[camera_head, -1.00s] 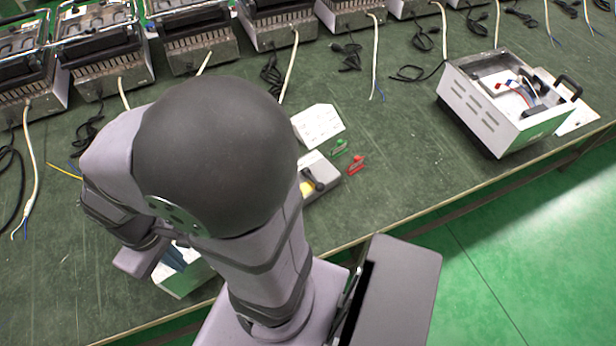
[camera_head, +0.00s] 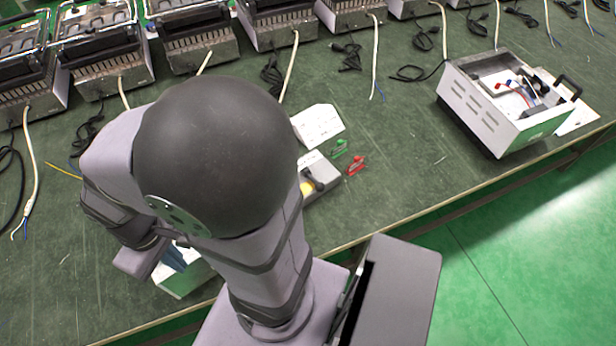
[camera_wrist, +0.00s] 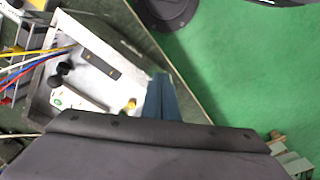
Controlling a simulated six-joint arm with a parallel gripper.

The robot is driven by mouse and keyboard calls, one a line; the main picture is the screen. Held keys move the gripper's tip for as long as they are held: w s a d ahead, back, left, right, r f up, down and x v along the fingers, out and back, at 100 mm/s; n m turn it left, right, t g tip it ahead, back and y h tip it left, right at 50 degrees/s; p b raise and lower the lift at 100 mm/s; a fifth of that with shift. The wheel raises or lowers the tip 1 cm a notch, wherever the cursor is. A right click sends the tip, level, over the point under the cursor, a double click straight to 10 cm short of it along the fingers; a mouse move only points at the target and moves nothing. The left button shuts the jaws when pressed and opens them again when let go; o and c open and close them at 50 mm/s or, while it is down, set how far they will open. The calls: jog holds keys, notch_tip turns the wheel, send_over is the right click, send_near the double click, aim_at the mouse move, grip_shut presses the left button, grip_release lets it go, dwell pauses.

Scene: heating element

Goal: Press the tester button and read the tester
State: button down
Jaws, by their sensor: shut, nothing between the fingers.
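A white box, seemingly the tester, lies under my gripper (camera_wrist: 160,82) in the wrist view. Its pale top face (camera_wrist: 88,72) has black knobs (camera_wrist: 66,68), a dark strip and a small yellow button (camera_wrist: 129,105). My blue fingers are together and empty, just right of the yellow button; whether they touch it I cannot tell. In the head view the white box (camera_head: 182,284) shows partly at the table's front edge, below my gripper (camera_head: 172,262), and my arm hides much around it. No readout can be made out.
A grey box (camera_head: 326,184) with a yellow part stands right of my arm, near green (camera_head: 339,149) and red (camera_head: 356,165) clips. An open white case (camera_head: 500,110) stands at right. Several heaters with cables line the back. Coloured wires (camera_wrist: 35,62) run at left in the wrist view.

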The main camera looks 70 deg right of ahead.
jog(key=shift+d, duration=0.1)
dwell(0.3)
jog(key=d+f+m+y+b, duration=0.1)
jog(key=d+m+b, duration=0.1)
jog(key=d, duration=0.7)
jog(key=d+f+m+t+y+b, duration=0.1)
jog(key=d+f+m+b, duration=0.1)
jog(key=d, duration=0.7)
jog(key=w+d+f+m+y+b, duration=0.1)
jog(key=d+f+m+b, duration=0.1)
jog(key=d, duration=0.7)
jog(key=shift+m+t+b, duration=0.3)
jog(key=shift+m+b, duration=0.2)
jog(key=shift+m, duration=0.1)
jog(key=s+d+f+t+b, duration=0.2)
jog(key=d, duration=0.3)
jog(key=s+d+f+n+t+b, duration=0.1)
jog(key=d+f+t+b, duration=0.1)
jog(key=d, duration=0.4)
jog(key=s+d+f+n+t+b, duration=0.1)
jog(key=s+d+f+t+b, duration=0.1)
jog(key=d+t+b, duration=0.1)
jog(key=shift+s+d+f+b, duration=0.15)
jog(key=shift+s+d+b, duration=0.2)
jog(key=shift+d+b, duration=0.65)
jog(key=shift+d+p, duration=0.2)
jog(key=shift+p, duration=0.1)
jog(key=shift+f, duration=0.1)
